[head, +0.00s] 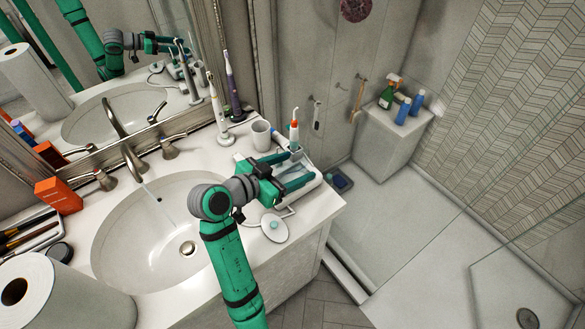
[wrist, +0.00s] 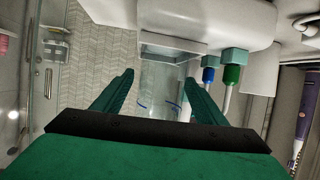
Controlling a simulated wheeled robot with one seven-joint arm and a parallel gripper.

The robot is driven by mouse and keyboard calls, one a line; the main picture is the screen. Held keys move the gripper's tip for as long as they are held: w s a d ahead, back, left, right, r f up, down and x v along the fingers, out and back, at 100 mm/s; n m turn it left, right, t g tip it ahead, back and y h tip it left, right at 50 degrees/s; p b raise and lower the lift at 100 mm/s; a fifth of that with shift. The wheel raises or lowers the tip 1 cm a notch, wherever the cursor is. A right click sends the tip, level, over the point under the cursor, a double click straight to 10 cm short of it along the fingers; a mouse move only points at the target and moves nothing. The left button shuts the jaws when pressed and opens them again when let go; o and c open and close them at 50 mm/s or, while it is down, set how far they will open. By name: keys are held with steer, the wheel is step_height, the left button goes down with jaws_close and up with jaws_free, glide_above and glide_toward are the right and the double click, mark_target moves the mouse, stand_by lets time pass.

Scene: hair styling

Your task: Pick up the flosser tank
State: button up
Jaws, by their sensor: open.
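The flosser tank (wrist: 163,88) is a clear, see-through box under the white flosser body (wrist: 200,22) in the wrist view. In the head view the tank (head: 291,174) shows pale between my fingers at the right end of the counter, partly covered by them. My gripper (wrist: 160,78) is open, with one green finger on each side of the tank. In the head view my gripper (head: 303,167) reaches across the counter from the front. I cannot tell whether either finger touches the tank.
A round white object (head: 274,227) lies in front. The sink basin (head: 140,245) is left of my arm.

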steer(key=c, duration=1.2)
steer(key=shift+o, duration=0.2)
steer(key=shift+r, duration=0.1)
